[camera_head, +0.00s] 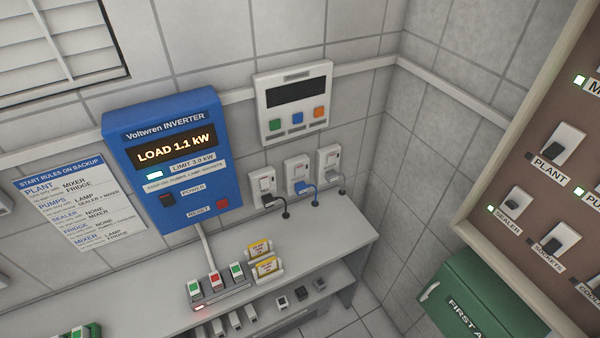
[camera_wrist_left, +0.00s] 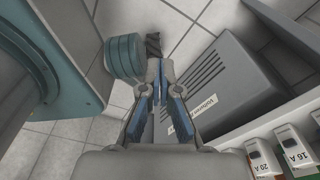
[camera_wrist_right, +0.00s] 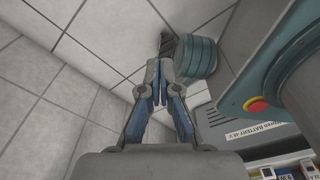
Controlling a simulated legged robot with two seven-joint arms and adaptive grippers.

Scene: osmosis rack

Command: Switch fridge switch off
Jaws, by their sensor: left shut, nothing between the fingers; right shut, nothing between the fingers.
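No switch labelled fridge can be read in the head view. A brown switch panel (camera_head: 478,228) at the right carries several rocker switches. Its PLANT switch (camera_head: 562,143), SEALER switch (camera_head: 514,203) and another switch (camera_head: 560,238) show; other labels are cut off by the picture edge. Small green lights glow beside some switches. My left gripper (camera_wrist_left: 161,72) shows only in the left wrist view, shut and empty, above a dark grey box (camera_wrist_left: 215,90). My right gripper (camera_wrist_right: 160,75) shows only in the right wrist view, shut and empty, over the floor.
A blue inverter (camera_head: 170,160) on the wall reads LOAD 1.1 kW. A rules sheet (camera_head: 72,202) hangs left of it. A white control unit (camera_head: 294,102) and three sockets with plugs are to its right. A shelf (camera_head: 330,232) runs below. A green first aid box (camera_head: 470,300) sits under the panel.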

